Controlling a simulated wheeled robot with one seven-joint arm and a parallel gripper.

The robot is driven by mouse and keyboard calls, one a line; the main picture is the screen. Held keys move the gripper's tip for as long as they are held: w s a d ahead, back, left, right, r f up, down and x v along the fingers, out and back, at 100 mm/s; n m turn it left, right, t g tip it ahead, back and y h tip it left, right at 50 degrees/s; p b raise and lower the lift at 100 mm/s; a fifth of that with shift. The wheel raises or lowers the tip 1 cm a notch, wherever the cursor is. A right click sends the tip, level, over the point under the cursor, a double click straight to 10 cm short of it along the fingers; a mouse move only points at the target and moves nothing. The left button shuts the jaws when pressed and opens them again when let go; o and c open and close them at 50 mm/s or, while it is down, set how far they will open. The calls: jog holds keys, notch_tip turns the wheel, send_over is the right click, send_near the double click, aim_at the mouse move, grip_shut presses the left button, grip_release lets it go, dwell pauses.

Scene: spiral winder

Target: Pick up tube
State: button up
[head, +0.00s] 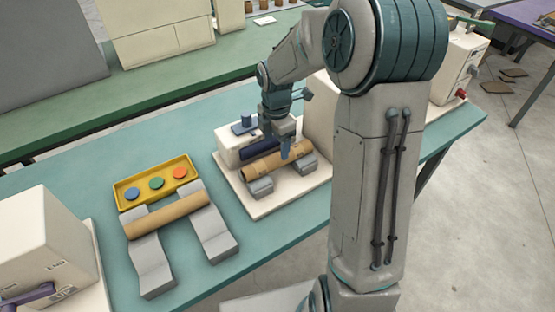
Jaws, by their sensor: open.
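A tan cardboard tube (272,160) lies across grey supports on the white base plate (258,209) of a machine at the middle of the table. My gripper (285,148) is open, pointing down at the tube with its fingers close to it. Whether the fingers touch the tube or straddle it cannot be told. Part of the tube is hidden behind my gripper. A second, plain tan tube (166,216) lies across two grey stepped rails (149,262) on the left.
A yellow tray (156,184) with blue, green and orange discs sits behind the left rails. A dark blue roller (257,149) and a white block lie right behind the machine's tube. A white box (38,248) stands at the left. Teal table (85,173) is clear between them.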

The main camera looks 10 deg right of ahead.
aim_at(278, 155)
jog(key=shift+s+d+f, duration=0.1)
jog(key=shift+s+f, duration=0.05)
jog(key=shift+f, duration=1.25)
jog(key=shift+s+f, duration=0.15)
jog(key=shift+f, duration=1.2)
jog(key=c, duration=1.1)
